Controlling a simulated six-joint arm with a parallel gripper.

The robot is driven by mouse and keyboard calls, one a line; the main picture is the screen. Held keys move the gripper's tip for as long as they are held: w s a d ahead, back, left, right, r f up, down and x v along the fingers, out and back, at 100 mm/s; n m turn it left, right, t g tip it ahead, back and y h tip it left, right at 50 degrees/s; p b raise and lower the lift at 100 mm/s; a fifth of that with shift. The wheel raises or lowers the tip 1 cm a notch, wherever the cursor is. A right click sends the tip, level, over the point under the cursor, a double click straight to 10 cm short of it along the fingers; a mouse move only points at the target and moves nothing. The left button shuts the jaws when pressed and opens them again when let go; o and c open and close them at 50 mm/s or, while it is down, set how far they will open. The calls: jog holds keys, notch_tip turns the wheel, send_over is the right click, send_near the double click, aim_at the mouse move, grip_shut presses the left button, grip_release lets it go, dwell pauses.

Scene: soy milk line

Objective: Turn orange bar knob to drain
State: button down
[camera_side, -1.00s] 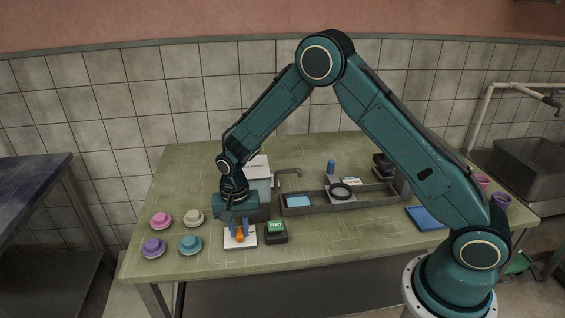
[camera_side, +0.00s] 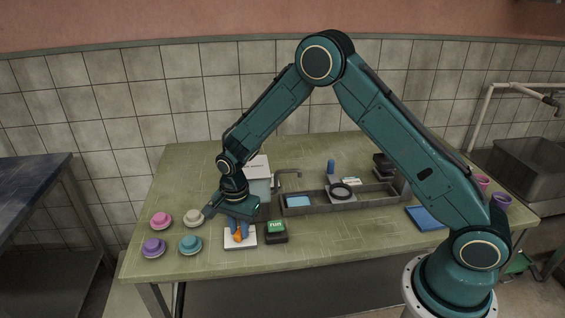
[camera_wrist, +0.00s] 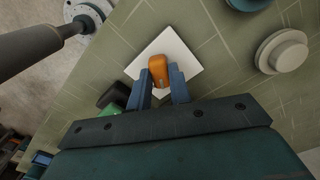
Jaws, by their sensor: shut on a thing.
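The orange bar knob (camera_side: 239,237) stands on a white square plate (camera_side: 246,244) near the front of the green table. My gripper (camera_side: 238,230) points down over the plate with its blue fingers around the knob. In the wrist view, the orange bar knob (camera_wrist: 158,70) shows between the tips of my gripper (camera_wrist: 160,84), and the white plate (camera_wrist: 181,50) lies turned relative to the fingers. My gripper is shut on the knob. The fingers hide part of the knob in the side view.
A black box with a green run button (camera_side: 276,230) stands close to the right of the plate. Pink (camera_side: 161,219), cream (camera_side: 193,217), purple (camera_side: 153,246) and teal (camera_side: 190,243) round pieces lie to the left. A grey trough (camera_side: 330,208) lies behind to the right.

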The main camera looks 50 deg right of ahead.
aim_at(239, 231)
jog(key=m, duration=0.6)
dwell(0.4)
jog(key=c, duration=1.3)
grip_release()
jog(key=shift+r, duration=0.1)
notch_tip(239, 231, up, 14)
jog(key=shift+f, duration=0.15)
